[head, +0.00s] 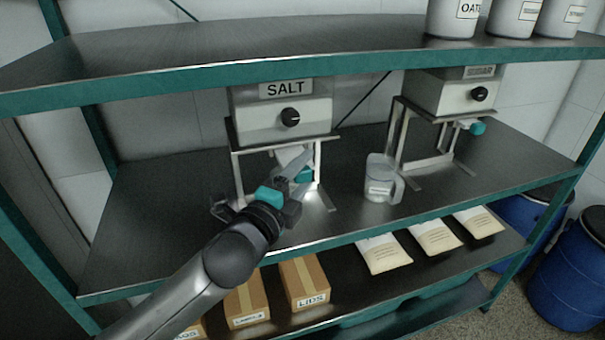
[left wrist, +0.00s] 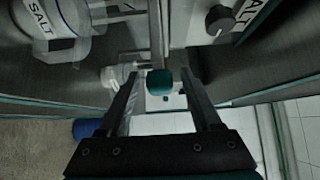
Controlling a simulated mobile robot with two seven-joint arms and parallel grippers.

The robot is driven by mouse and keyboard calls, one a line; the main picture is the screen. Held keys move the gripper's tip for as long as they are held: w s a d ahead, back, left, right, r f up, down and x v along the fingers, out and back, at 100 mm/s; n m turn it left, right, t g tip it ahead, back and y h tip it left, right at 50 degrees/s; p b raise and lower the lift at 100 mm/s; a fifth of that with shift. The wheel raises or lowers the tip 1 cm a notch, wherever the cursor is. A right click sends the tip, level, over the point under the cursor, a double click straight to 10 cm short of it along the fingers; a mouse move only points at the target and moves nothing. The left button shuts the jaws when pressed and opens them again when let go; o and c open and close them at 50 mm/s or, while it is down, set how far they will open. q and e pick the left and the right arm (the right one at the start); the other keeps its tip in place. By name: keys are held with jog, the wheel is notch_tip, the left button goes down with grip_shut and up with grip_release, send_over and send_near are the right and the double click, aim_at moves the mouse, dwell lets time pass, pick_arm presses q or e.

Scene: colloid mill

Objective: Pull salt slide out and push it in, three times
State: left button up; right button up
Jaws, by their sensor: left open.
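The salt dispenser (head: 265,120) is a grey box with a SALT label and a black dial, on a metal stand on the middle shelf. In the left wrist view the teal knob (left wrist: 160,83) lies between the tips of my open left gripper (left wrist: 160,95), with a finger on each side. I cannot tell whether either finger touches it. How far the slide is out is unclear. My right gripper is not in view.
A second dispenser (head: 455,92) with a teal knob stands further right. The upper shelf (head: 300,65) runs above; boxes (head: 304,280) and packets sit below.

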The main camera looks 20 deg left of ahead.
pick_arm(q)
grip_shut()
dwell(0.4)
dwell(0.9)
